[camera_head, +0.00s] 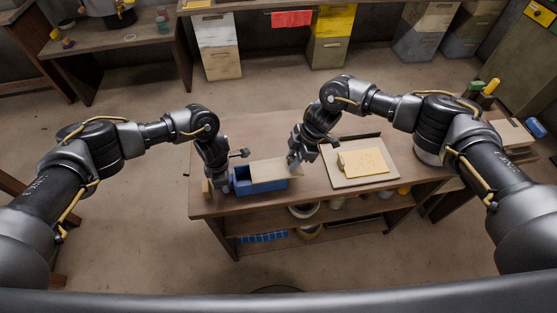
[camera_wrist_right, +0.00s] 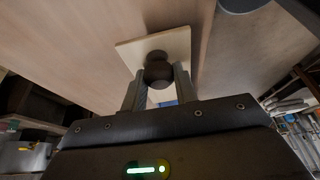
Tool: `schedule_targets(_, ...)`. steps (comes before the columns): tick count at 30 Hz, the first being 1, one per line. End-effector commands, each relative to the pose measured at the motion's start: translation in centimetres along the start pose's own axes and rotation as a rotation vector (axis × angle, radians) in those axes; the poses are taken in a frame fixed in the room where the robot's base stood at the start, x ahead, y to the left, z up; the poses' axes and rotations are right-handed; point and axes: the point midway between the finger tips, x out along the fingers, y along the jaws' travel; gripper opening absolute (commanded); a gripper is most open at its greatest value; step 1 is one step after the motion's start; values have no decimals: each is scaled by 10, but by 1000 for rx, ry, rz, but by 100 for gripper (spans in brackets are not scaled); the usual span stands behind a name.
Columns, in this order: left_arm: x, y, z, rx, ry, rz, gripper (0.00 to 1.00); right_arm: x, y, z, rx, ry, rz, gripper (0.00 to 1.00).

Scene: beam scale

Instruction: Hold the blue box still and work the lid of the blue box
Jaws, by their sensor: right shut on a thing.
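The blue box (camera_head: 262,187) stands near the left front of the wooden table. Its pale wooden lid (camera_head: 268,171) lies over the right part of the box and reaches past its right end; the left part of the box is open. My right gripper (camera_head: 294,161) is at the lid's right end. In the right wrist view, its fingers are shut on a dark round knob (camera_wrist_right: 158,68) on the pale lid (camera_wrist_right: 181,45). A bit of blue shows below the knob. My left gripper (camera_head: 225,182) is at the box's left end; its fingertips are too small to read.
A pale board (camera_head: 341,179) with a yellowish slab (camera_head: 365,162) lies right of the box on the table (camera_head: 255,131). A small wooden block (camera_head: 206,188) stands left of the box. Shelves below hold bowls.

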Motion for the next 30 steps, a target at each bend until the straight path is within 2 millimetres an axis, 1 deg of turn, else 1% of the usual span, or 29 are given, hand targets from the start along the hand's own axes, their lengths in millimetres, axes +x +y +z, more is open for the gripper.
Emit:
schedule_targets(1, 0, 0, -1, -1, 1, 0, 0, -4, 0, 10, 5, -1, 2, 0)
schedule_targets(5, 0, 0, -1, -1, 1, 0, 0, -9, 0, 21, 2, -1, 1, 0)
schedule_targets(14, 0, 0, -1, -1, 2, 0, 0, -9, 0, 22, 1, -2, 1, 0)
schedule_targets(15, 0, 0, -1, -1, 2, 0, 0, -9, 0, 22, 1, -2, 1, 34)
schedule_targets(19, 0, 0, -1, -1, 2, 0, 0, -9, 0, 22, 1, -2, 1, 51)
schedule_targets(27, 0, 0, 0, 0, 1, 0, 0, -10, 0, 21, 1, -1, 1, 51)
schedule_targets(30, 0, 0, 0, 0, 1, 0, 0, -15, 0, 21, 0, 0, 2, 51)
